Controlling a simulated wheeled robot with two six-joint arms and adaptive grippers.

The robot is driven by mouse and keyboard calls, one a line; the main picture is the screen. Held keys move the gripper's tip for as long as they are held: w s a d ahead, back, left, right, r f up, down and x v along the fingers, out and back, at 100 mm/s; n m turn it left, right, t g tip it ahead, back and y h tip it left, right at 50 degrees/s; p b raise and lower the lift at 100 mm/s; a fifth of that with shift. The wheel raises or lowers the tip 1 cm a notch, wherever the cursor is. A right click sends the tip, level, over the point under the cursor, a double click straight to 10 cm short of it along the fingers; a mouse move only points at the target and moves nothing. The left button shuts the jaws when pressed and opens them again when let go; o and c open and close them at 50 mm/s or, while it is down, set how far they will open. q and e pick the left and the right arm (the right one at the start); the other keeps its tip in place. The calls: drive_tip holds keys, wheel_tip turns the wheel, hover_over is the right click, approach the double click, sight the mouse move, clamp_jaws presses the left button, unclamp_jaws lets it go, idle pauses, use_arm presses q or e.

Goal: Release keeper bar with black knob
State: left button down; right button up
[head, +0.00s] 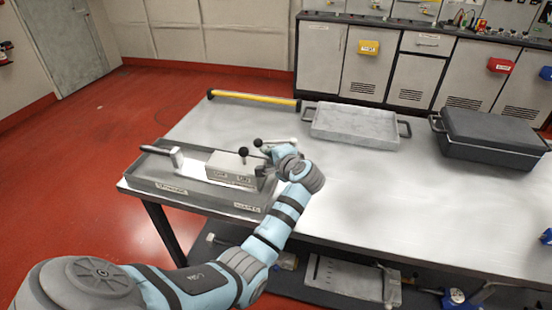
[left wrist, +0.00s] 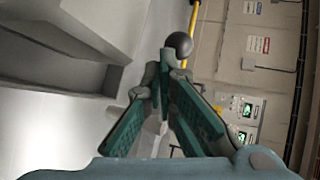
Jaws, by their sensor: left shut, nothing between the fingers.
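A grey block-shaped fixture (head: 228,168) sits on a dark tray (head: 150,180) at the near left of the table. Black knobs show at its right end: one at its top (head: 243,151) and another (head: 257,142) close to my left gripper (head: 276,152). In the left wrist view, a black ball knob (left wrist: 180,44) is just beyond the tips of my left gripper (left wrist: 163,76). The fingers are closed together with nothing between them. I cannot tell whether they touch the knob or its stem. The keeper bar cannot be clearly picked out. My right gripper is out of view.
A yellow-and-black bar (head: 255,98) lies along the table's far left edge. A grey handled tray (head: 355,122) and a dark lidded case (head: 490,137) stand farther right. The table's middle (head: 370,185) is clear. Items lie on the lower shelf (head: 300,285).

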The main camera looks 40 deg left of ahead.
use_arm(q)
drive_tip(key=shift+w+a+f, duration=0.1)
drive_tip(key=shift+a, duration=0.25)
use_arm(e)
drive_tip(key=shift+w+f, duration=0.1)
